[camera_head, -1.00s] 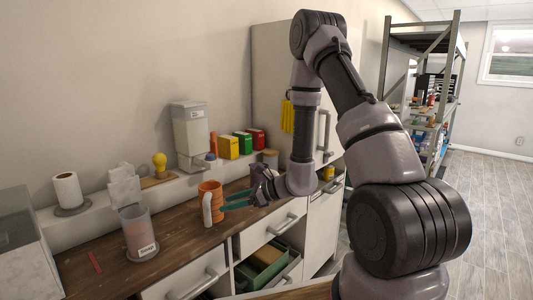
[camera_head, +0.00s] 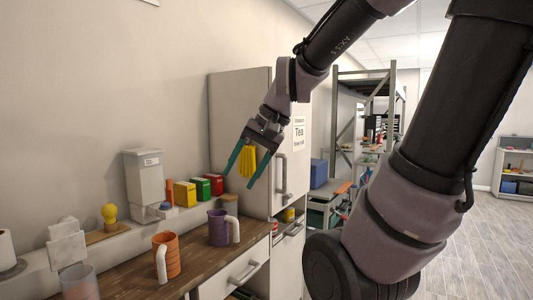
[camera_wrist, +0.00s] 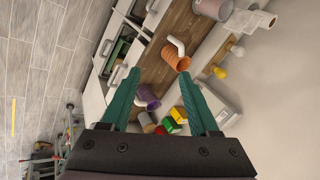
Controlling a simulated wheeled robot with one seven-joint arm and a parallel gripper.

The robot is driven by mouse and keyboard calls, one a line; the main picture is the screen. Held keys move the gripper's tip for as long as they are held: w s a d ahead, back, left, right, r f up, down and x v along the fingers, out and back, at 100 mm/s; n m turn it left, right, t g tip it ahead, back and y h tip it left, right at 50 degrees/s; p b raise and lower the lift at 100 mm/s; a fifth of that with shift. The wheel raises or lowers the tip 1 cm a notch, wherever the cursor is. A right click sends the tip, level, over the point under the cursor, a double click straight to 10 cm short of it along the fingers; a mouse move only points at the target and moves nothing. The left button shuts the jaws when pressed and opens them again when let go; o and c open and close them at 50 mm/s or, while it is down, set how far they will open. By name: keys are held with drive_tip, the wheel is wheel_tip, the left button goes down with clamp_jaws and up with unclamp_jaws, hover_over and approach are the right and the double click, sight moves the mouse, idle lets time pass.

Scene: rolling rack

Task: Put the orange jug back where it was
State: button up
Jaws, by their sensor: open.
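The orange jug (camera_head: 172,258) stands upright on the brown wooden worktop (camera_head: 137,285), its pale handle toward the front. It also shows in the wrist view (camera_wrist: 172,62), beyond and between my fingertips. A purple jug (camera_head: 217,229) with a pale handle stands to its right, and also shows in the wrist view (camera_wrist: 146,92). My gripper (camera_head: 238,181), with teal fingers, is open and empty. It is raised well above the worktop, apart from both jugs. The yellow item (camera_head: 248,163) seen between the fingers hangs on the cabinet behind.
A low ledge behind the worktop holds a dispenser (camera_head: 145,178), yellow, green and red boxes (camera_head: 200,189), a yellow bulb-shaped item (camera_head: 109,213) and a paper roll (camera_head: 7,250). A tall white cabinet (camera_head: 228,110) bounds the worktop's right end. A clear container (camera_head: 80,284) stands front left.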

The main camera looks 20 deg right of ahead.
drive_tip(key=s+d+r+n+t+h, duration=0.1)
drive_tip(key=s+d+r+t+h, duration=0.1)
drive_tip(key=d+r, duration=0.2)
drive_tip(key=shift+s+d+r+t, duration=0.15)
drive_tip(key=shift+s+d+t, duration=0.1)
drive_tip(key=shift+d+t, duration=0.15)
idle(1.0)
